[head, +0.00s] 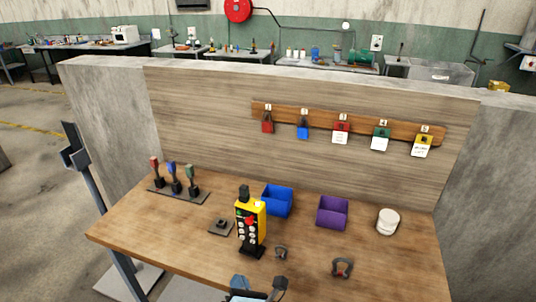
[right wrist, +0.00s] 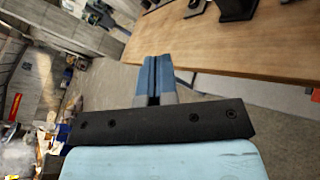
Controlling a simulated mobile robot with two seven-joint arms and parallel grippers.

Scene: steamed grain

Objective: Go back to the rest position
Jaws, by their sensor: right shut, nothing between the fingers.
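My right gripper (head: 258,290) is at the bottom edge of the head view, in front of the table's near edge, and only partly shows. In the right wrist view its blue-grey fingers (right wrist: 155,80) are together with nothing between them. They point toward the table edge and touch nothing that I can see. My left gripper is not in view. The wooden table (head: 330,252) carries a yellow control box (head: 251,222) standing upright, a blue bin (head: 277,201) and a purple bin (head: 332,213).
Two shackles (head: 342,267) lie near the table's front. A white cup (head: 388,221) stands at right and three coloured-handled levers (head: 174,180) at left. Several padlocks hang on a wooden rail (head: 285,115). A grey post (head: 95,200) stands left of the table.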

